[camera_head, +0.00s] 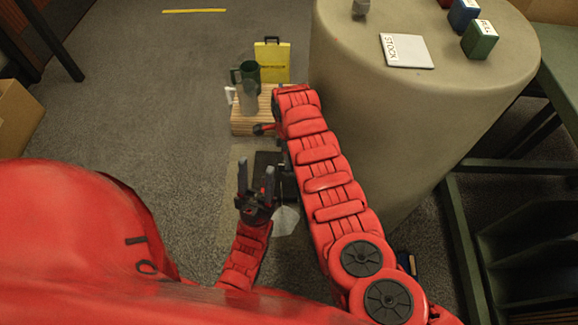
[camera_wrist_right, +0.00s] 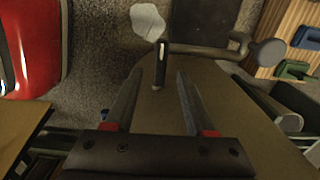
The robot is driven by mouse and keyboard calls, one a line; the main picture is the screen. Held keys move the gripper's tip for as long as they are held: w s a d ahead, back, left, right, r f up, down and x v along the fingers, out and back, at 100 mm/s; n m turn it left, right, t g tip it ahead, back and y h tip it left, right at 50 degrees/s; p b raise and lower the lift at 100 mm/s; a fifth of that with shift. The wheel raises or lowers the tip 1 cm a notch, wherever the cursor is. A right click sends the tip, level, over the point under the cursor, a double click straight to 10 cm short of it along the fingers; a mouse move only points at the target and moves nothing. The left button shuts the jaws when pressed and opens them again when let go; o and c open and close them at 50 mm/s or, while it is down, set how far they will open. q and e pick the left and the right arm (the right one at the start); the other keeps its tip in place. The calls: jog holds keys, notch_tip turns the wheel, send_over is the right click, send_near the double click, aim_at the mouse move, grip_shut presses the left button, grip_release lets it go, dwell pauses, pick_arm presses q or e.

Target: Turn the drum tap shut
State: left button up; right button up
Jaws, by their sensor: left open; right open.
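The drum (camera_head: 440,120) is a large beige cylinder at the upper right in the head view. It also fills the middle of the right wrist view (camera_wrist_right: 235,115). A dark pipe-like part with a round end, apparently the tap (camera_wrist_right: 268,52), shows beyond my fingers there. An upright dark lever (camera_wrist_right: 161,62) with a pale tip stands between the fingertips of my right gripper (camera_wrist_right: 159,76), which is open; I cannot tell whether they touch. In the head view my right arm hides that gripper and most of the tap. My left gripper (camera_head: 256,188) is open and empty, low over the floor.
A black tray (camera_head: 266,160) and a pale puddle-like patch (camera_head: 286,220) lie on the floor. A STOCK card (camera_head: 406,50) and small blocks sit on the drum.

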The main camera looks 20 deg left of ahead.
notch_tip(320, 180, down, 5)
jog(key=shift+r+b, duration=0.1)
jog(key=shift+b, duration=1.1)
grip_shut()
